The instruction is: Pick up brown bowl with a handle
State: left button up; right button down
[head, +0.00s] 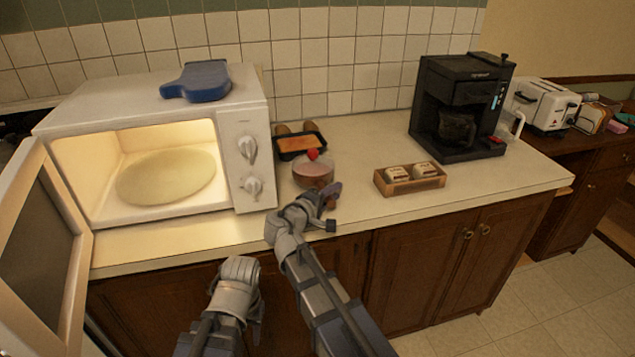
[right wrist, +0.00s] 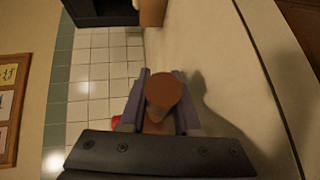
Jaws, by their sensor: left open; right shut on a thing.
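In the right wrist view the round brown handle end (right wrist: 164,88) sits between the two fingers of my right gripper (right wrist: 160,98). The fingers partly hide the handle, and I cannot tell whether the bowl touches the counter. My left gripper (head: 240,270) is open and empty, in front of the cabinets below the counter edge.
The open microwave (head: 245,120) stands left, its door (head: 45,255) swung outward and a blue item (head: 205,82) on top. A dark tray (head: 301,145) lies behind the bowl. A wooden box (head: 410,180) and coffee maker (head: 460,105) stand right. The counter's right front is clear.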

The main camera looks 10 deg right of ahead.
jog(key=shift+r, duration=0.15)
notch_tip(320, 180, up, 10)
jog(key=p, duration=1)
